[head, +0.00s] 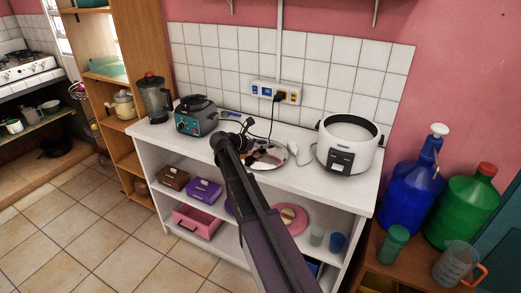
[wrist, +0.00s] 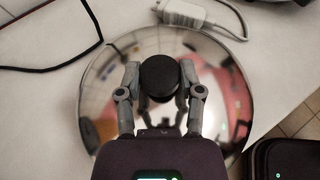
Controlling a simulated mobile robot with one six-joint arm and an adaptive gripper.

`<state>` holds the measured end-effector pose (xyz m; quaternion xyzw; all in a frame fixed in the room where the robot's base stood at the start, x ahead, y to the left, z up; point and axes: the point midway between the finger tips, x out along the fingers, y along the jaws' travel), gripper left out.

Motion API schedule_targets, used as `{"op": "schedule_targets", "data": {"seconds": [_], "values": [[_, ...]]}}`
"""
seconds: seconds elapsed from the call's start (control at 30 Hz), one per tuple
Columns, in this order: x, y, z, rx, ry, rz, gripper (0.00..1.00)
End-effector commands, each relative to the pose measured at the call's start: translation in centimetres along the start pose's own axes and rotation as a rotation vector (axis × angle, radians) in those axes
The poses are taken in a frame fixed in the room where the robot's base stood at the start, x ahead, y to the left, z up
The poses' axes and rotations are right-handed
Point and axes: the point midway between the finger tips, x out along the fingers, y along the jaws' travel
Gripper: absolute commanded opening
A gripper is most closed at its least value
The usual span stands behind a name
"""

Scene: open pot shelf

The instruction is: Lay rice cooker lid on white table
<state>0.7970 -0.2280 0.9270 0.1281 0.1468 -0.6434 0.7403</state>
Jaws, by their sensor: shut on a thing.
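The rice cooker lid (head: 266,155) is a shiny round steel disc at the white table (head: 215,140), left of the rice cooker (head: 348,146). In the wrist view the lid (wrist: 222,75) fills the middle, with a black knob (wrist: 160,72) at its centre. My gripper (wrist: 160,78) is shut on that knob, one finger on each side. The lid looks level and at or very near the tabletop; I cannot tell whether it touches. The cooker's top is open, showing its pale inside. In the head view my arm hides the fingers and part of the lid.
A white plug and cable (wrist: 200,17) lie close behind the lid. A teal appliance (head: 195,117) and a blender (head: 155,98) stand at the table's left. Blue (head: 408,195) and green (head: 463,208) jugs stand to the right. The front strip of tabletop is narrow.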

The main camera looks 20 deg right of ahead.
Motion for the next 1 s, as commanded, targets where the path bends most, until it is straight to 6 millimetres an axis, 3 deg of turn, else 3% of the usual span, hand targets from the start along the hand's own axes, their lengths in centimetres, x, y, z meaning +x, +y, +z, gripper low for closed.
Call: {"op": "schedule_targets", "data": {"seconds": [0.57,0.6,0.7,1.0], "values": [[0.29,0.0,-0.71,0.0,-0.001,0.0,0.0],[0.29,0.0,-0.73,0.0,0.0,0.0,0.51],[0.26,0.0,-0.65,0.0,0.0,0.0,0.81],[0.26,0.0,-0.64,0.0,0.0,0.0,0.83]]}}
